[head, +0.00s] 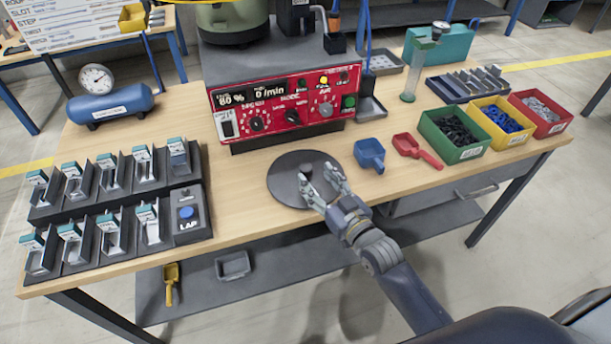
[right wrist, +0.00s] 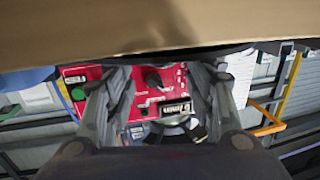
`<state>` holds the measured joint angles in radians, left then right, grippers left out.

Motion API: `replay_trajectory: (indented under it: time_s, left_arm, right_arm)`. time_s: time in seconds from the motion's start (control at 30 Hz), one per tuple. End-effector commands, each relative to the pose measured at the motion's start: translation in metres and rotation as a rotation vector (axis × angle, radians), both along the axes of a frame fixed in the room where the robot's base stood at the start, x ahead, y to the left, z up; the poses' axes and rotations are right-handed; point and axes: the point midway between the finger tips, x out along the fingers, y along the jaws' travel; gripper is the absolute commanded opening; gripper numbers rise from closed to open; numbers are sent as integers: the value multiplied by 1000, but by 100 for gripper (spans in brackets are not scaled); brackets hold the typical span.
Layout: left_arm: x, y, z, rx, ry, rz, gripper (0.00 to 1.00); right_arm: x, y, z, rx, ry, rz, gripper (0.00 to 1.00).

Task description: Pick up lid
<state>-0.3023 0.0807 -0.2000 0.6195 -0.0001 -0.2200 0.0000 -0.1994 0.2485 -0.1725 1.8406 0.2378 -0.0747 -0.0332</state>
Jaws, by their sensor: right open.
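The lid is a dark grey round disc (head: 283,187) with a small knob (head: 306,167), lying on the wooden table in front of the red control box. My right gripper (head: 319,173) is open over the right part of the lid, its fingertips close to the knob. The fingers hide part of the disc. In the right wrist view the picture is upside down, and the open right gripper (right wrist: 165,95) has the red box behind it. The lid looks like a thin dark edge (right wrist: 130,62) below the tabletop there. My left gripper is not in view.
The red control box (head: 285,105) stands behind the lid. A blue scoop (head: 369,155) and red scoop (head: 417,150) lie to the right, before green (head: 455,135), yellow (head: 503,122) and red (head: 541,112) bins. A dark slotted rack (head: 190,215) is at left.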

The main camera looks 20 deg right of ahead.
Motion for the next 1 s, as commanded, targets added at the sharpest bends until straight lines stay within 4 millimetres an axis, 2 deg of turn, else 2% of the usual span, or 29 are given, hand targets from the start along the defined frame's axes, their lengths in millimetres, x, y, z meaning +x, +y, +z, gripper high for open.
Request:
replay_trajectory:
  time_s: [0.17, 0.5, 0.8, 0.87, 1.0]
  left_arm:
    - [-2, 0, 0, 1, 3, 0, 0]
    - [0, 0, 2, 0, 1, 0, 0]
    - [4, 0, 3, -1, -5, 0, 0]
    - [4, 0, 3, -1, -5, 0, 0]
    - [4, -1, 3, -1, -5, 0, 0]
  right_arm:
    - [10, 3, -1, 1, 0, 0, 50]
    - [51, 16, -5, 1, 0, 0, 50]
    - [55, 16, -6, 0, 1, 0, 50]
    - [55, 16, -6, 0, 1, 0, 38]
    - [55, 16, -6, 0, 1, 0, 7]
